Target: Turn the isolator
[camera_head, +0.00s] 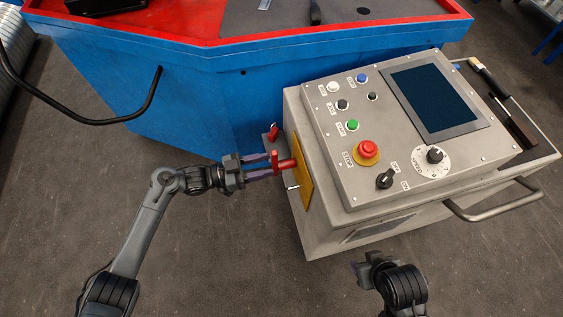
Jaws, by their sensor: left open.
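The isolator is a red handle (287,164) on a yellow plate (303,177) on the left side of a grey control box (352,209). My left gripper (270,168) is open at the red handle, with its fingers pointing right towards the plate. The fingertips are at the handle's outer end, one above and one below part of it; I cannot tell whether they touch it. My right arm's end (374,268) shows at the bottom, below the box; its fingers are not clearly visible.
The box top has a dark screen (434,98), a red stop button (366,151), a black rotary switch (385,179) and several small buttons. A metal rail (495,213) sticks out at the box's lower right. A blue machine (185,85) with a red rim stands behind.

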